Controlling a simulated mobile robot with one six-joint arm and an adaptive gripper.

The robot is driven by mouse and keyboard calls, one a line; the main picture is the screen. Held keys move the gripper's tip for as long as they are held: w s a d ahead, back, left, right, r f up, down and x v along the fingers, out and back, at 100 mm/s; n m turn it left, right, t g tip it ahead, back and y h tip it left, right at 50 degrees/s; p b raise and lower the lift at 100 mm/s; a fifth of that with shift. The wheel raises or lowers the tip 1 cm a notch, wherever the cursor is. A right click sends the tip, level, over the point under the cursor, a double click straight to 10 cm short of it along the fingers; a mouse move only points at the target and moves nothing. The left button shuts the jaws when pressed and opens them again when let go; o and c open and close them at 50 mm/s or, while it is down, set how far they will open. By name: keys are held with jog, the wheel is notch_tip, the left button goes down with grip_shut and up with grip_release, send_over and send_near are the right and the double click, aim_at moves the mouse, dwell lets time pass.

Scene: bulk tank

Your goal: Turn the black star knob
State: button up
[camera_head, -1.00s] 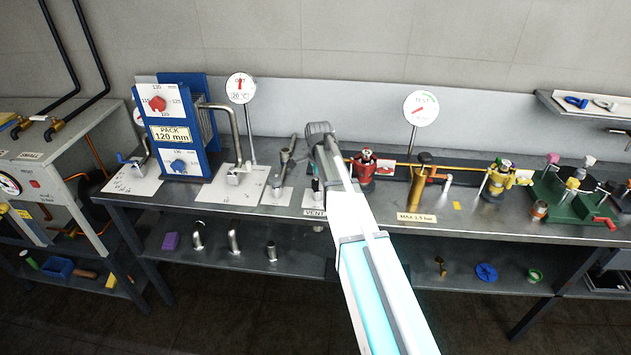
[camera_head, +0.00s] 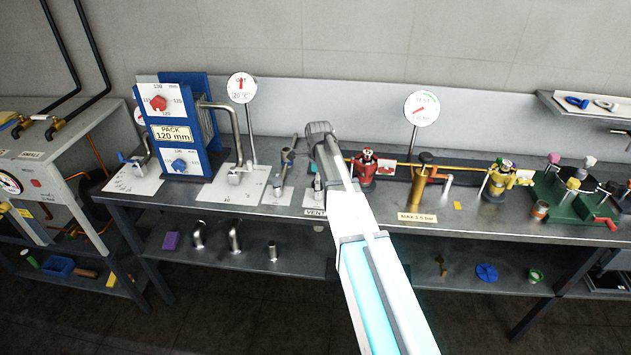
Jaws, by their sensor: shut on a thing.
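My arm reaches up from the bottom of the view to the bench, and its wrist end bends over a small fitting on a white plate behind the VENT label (camera_head: 315,212). My gripper (camera_head: 316,168) points down there, mostly hidden by my own wrist and forearm. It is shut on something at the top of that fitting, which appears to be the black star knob. The knob's shape and angle cannot be made out behind the arm.
A grey pipe fitting with a lever (camera_head: 287,158) stands close to the left. A red valve (camera_head: 367,167) stands close to the right, then a brass cylinder (camera_head: 418,190). A blue plate pack (camera_head: 185,135) and two round gauges (camera_head: 241,87) (camera_head: 421,108) stand along the bench.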

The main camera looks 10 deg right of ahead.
jog(key=shift+w+a, duration=0.1)
jog(key=shift+w, duration=0.25)
jog(key=o, duration=1.1)
jog(key=shift+o, duration=0.2)
jog(key=shift+s, duration=0.1)
jog(key=shift+s, duration=0.1)
